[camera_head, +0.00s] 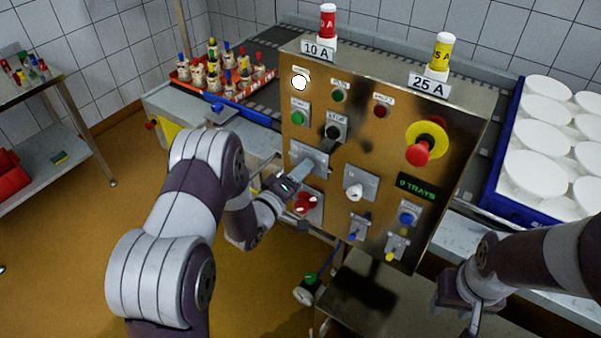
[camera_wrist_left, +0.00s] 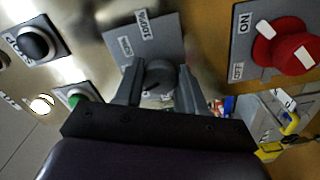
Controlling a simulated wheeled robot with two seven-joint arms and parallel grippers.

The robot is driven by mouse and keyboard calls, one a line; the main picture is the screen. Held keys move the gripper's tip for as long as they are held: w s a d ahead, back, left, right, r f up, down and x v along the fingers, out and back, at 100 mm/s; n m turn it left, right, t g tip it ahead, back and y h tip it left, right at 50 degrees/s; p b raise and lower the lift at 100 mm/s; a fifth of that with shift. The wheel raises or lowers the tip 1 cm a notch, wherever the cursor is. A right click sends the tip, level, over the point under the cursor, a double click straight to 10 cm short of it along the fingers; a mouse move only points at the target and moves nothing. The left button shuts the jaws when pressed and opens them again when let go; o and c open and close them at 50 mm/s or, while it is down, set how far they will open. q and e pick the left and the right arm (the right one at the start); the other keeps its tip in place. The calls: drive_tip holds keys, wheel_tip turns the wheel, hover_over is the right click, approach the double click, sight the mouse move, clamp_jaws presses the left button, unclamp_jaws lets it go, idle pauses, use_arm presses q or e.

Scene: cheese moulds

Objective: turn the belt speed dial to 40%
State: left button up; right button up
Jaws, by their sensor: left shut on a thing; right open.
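The control panel (camera_head: 372,140) stands in the middle of the head view. My left gripper (camera_head: 297,181) is at its left side, its fingers closed around a grey knob (camera_wrist_left: 158,76) on a grey plate (camera_wrist_left: 133,40) with two small labels. In the head view my gripper hides most of that knob; the plate (camera_head: 309,154) shows above it. A pale round knob (camera_head: 353,191) on its own plate sits to the right, untouched. I cannot read which knob is the belt speed dial. My right gripper (camera_head: 462,303) is open and empty at the lower right, apart from the panel.
A red rotary switch (camera_wrist_left: 294,47) is close to my left gripper. A green button (camera_head: 298,118), black button (camera_head: 334,131) and red emergency button (camera_head: 418,153) protrude from the panel. A blue crate (camera_head: 503,142) of white moulds stands right; a red tray (camera_head: 190,88) stands behind left.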

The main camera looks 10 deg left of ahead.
use_arm(q)
drive_tip(key=shift+r+n, duration=0.1)
drive_tip(key=shift+n, duration=2.2)
drive_tip(key=o, duration=1.1)
drive_tip(key=shift+a, duration=0.1)
drive_tip(key=shift+c, duration=0.2)
drive_tip(key=b+v, duration=0.2)
drive_tip(key=v, duration=1)
drive_tip(key=shift+s, duration=0.3)
